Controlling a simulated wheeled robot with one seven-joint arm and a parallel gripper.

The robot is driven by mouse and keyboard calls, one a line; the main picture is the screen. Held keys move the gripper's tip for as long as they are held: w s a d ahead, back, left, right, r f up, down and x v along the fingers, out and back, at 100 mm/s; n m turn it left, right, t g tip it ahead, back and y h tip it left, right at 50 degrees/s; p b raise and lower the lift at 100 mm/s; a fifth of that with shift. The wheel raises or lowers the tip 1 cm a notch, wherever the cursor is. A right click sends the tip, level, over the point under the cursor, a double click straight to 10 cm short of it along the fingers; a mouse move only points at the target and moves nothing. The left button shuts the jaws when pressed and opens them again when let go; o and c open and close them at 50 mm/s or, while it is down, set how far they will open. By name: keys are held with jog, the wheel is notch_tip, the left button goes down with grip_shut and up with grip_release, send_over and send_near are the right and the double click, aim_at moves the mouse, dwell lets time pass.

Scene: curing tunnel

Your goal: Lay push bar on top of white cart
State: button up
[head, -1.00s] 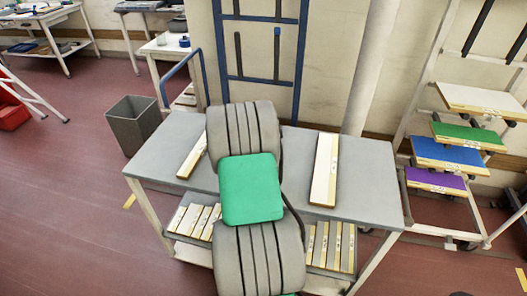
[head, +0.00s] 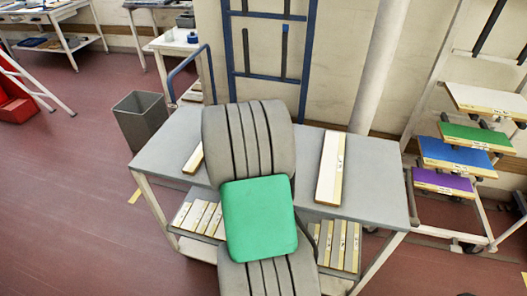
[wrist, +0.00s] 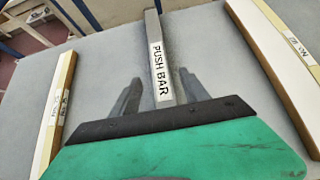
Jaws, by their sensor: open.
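The push bar (wrist: 157,60) is a grey bar with a white label. In the wrist view it lies on the grey table between two white-and-tan boards. My gripper (wrist: 158,86) is open, with its dark fingers on either side of the bar's near part. The bar's near end is hidden behind the green pad, and I cannot tell whether the fingers touch it. In the head view my arm hides the bar and the gripper. The white cart (head: 162,45), with a blue handle, stands behind the table at upper left, with small items on top.
The grey table (head: 372,185) carries a left board (head: 194,158) and a right board (head: 329,168), with several more on its lower shelf. A grey bin (head: 141,122) stands to the left. A rack of coloured boards (head: 456,152) stands at right. Open floor lies at left.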

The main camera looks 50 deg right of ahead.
jog(key=v, duration=0.5)
jog(key=shift+r, duration=0.1)
jog(key=w+a+r+m+t+y, duration=0.1)
jog(key=w+a+r+m+y, duration=0.15)
jog(key=a+m, duration=0.6)
jog(key=w+a+r+m+y, duration=0.2)
jog(key=a+m+y, duration=0.2)
jog(key=a, duration=1)
jog(key=s+a+r+m+y, duration=0.1)
jog(key=s+a+m, duration=0.3)
jog(key=a, duration=0.4)
jog(key=s+a+r+m+g+y, duration=0.1)
jog(key=s+a+m, duration=0.3)
jog(key=a, duration=0.5)
jog(key=shift+r+m+g+y, duration=0.3)
jog(key=shift+m+y, duration=0.35)
jog(key=shift+m, duration=0.3)
